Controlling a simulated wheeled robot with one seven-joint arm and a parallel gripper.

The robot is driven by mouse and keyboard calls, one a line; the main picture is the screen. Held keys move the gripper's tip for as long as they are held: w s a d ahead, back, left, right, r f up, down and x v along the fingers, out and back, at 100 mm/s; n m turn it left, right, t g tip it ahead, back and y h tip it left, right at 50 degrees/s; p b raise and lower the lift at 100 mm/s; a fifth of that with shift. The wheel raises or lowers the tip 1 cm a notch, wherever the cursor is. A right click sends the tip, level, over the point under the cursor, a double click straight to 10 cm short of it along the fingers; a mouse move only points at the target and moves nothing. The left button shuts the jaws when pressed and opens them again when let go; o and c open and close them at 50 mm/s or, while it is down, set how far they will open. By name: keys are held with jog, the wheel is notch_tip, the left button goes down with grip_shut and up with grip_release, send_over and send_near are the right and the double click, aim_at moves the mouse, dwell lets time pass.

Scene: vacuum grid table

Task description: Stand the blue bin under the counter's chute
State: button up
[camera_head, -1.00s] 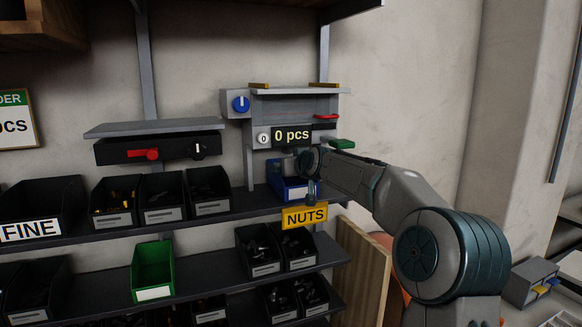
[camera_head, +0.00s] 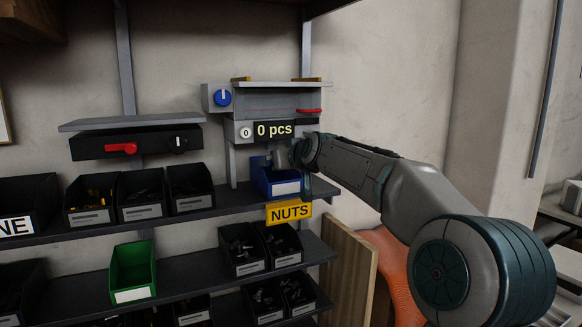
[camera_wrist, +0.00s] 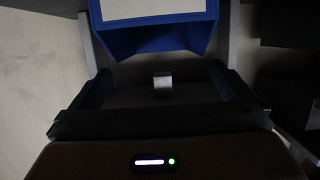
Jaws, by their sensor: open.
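The blue bin (camera_head: 277,182) stands upright on the upper shelf, below the grey counter (camera_head: 272,103) with its "0 pcs" display. Its pale front label faces outward. A small grey piece (camera_head: 274,160), perhaps the chute, shows above the bin, partly behind my gripper. My gripper (camera_head: 288,158) is by the bin's upper right side, and its fingertips are hard to make out. In the wrist view my gripper (camera_wrist: 163,92) is open, with fingers apart at left and right. The blue bin (camera_wrist: 160,38) lies ahead, label at the top edge. I see nothing held.
A yellow "NUTS" sign (camera_head: 289,211) hangs at the shelf edge just below the bin. Several black bins (camera_head: 140,196) stand left on the same shelf (camera_head: 225,203). A green bin (camera_head: 132,272) is on the lower shelf. A wooden panel (camera_head: 346,270) stands right of the shelves.

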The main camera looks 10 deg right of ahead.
jog(key=shift+b+v, duration=1.5)
jog(key=shift+v, duration=1.2)
jog(key=s+a+f+g+h, duration=0.1)
jog(key=s+a+f+g, duration=0.1)
jog(key=s+a+f, duration=0.4)
jog(key=s+a+f+g+h, duration=0.1)
jog(key=s+f+g, duration=0.2)
jog(key=f, duration=0.6)
jog(key=s+d+f+g, duration=0.1)
jog(key=s+f+g, duration=0.1)
jog(key=s+f, duration=0.3)
jog(key=s+d+f+m+g, duration=0.1)
jog(key=s+f, duration=0.5)
jog(key=s, duration=0.8)
jog(key=s+d+f+m+g, duration=0.1)
jog(key=s+d+f+g, duration=0.1)
jog(key=s+f, duration=0.4)
jog(key=s+g, duration=0.1)
jog(key=s, duration=0.3)
jog(key=shift+d+f+h, duration=0.15)
jog(key=shift+d+h, duration=0.1)
jog(key=shift+h, duration=0.15)
